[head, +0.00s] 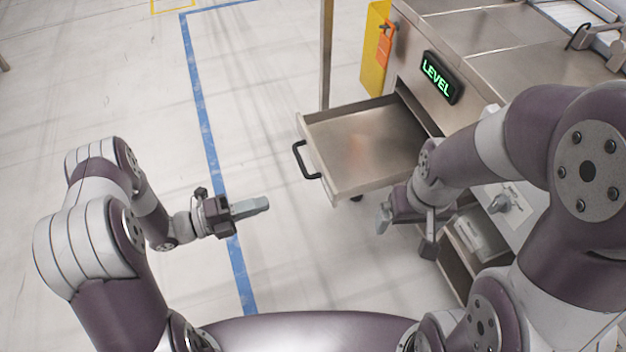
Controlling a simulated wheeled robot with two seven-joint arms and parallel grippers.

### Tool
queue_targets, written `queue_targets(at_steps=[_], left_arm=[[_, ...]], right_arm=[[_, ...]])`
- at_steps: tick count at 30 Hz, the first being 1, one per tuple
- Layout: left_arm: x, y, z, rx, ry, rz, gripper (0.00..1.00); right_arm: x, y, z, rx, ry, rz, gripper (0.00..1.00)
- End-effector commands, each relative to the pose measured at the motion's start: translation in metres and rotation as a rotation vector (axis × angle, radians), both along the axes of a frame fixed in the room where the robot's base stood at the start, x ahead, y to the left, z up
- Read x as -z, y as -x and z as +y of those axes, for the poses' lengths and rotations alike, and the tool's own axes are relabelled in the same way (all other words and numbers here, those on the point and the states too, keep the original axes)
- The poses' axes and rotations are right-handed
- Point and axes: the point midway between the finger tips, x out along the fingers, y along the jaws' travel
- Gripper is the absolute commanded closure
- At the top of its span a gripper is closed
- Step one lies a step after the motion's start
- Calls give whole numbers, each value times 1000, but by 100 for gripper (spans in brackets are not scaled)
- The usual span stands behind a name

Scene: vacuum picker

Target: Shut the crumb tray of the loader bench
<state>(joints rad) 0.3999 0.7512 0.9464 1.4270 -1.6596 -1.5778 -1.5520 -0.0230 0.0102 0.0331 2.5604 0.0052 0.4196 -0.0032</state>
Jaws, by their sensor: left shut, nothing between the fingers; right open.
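The crumb tray (352,142) is a shallow metal drawer pulled well out of the loader bench (480,30), towards the left. Its bare inside shows no contents. A black handle (301,160) is on its left-hand front. My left gripper (262,205) is shut and empty, apart from the tray, to the left of and below the handle over the floor. My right gripper (405,232) is open and empty, below the tray's lower right corner in the picture, near the bench front. I cannot tell whether it touches the tray or bench.
A green LEVEL display (440,77) is on the bench's side above the tray. A yellow panel (375,50) with an orange tag stands behind. A lower shelf (453,262) holds a pale bin (480,240). The floor left of the tray is clear, with a blue line (208,130).

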Motion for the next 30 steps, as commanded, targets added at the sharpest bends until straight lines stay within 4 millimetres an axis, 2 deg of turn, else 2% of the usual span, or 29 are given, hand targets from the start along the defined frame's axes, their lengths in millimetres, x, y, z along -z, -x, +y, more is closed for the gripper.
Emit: queue_targets(at_steps=[5, 12, 18, 24, 30], left_arm=[[2, -7, -25, 3, -4, -3, 100], [3, -24, -76, 4, -6, -2, 100], [3, -36, -111, 1, -7, -2, 100], [1, -42, -128, -2, -5, 0, 100], [1, -43, -131, -3, -6, 0, 100]], right_arm=[[5, 0, 0, 0, 0, 0, 3], [13, 0, 0, 0, 0, 0, 3], [20, 0, 0, 0, 0, 0, 3], [23, 0, 0, 0, 0, 0, 3], [23, 0, 0, 0, 0, 0, 3]])
